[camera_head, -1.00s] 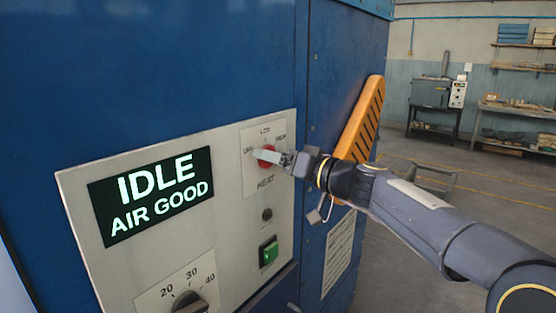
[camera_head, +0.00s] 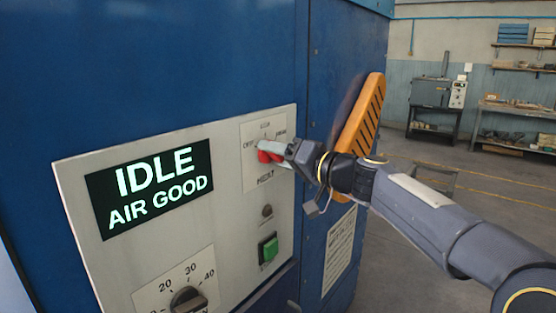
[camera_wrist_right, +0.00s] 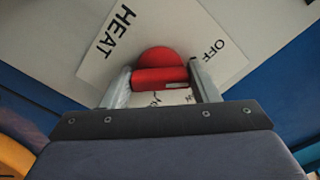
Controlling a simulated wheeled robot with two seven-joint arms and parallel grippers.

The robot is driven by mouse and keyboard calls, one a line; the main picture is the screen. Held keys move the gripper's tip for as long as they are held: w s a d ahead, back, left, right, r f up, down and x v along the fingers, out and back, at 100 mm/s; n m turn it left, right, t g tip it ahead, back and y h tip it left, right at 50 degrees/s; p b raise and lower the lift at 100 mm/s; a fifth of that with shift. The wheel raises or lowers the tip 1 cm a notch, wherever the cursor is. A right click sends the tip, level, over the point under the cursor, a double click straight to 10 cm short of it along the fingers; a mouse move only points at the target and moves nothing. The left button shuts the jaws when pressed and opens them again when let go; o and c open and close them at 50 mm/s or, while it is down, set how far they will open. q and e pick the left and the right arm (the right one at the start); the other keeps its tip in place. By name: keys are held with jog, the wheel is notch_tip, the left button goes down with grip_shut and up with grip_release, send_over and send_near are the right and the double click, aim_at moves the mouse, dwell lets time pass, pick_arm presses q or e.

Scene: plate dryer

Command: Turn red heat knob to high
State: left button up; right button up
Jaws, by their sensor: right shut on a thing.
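The red heat knob (camera_head: 266,155) is on a white plate marked OFF and HEAT on the grey control panel. In the head view my right gripper (camera_head: 268,149) is at the knob and partly covers it. In the right wrist view the knob (camera_wrist_right: 160,72) shows as a round red base with a raised bar, and the two fingers of the gripper (camera_wrist_right: 161,82) are shut on the bar from both sides. The knob's pointer setting cannot be read clearly. My left gripper is not in view.
The display (camera_head: 153,189) reads IDLE, AIR GOOD. Below the knob are a green button (camera_head: 269,250) and a black timer knob (camera_head: 188,302). An orange slotted part (camera_head: 362,117) sticks out from the blue cabinet (camera_head: 160,70), close behind my right wrist. Open floor lies to the right.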

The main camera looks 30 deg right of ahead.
jog(key=m+b, duration=0.1)
jog(key=m, duration=0.3)
jog(key=shift+m, duration=0.3)
jog(key=m, duration=0.2)
jog(key=shift+m, duration=0.4)
jog(key=m, duration=0.2)
jog(key=shift+m, duration=0.3)
jog(key=m+p, duration=0.2)
jog(key=m, duration=0.3)
jog(key=shift+r+m, duration=0.15)
jog(key=shift+m, duration=0.15)
jog(key=m+p, duration=0.2)
jog(key=m, duration=0.3)
jog(key=shift+m, duration=0.4)
jog(key=o, duration=1)
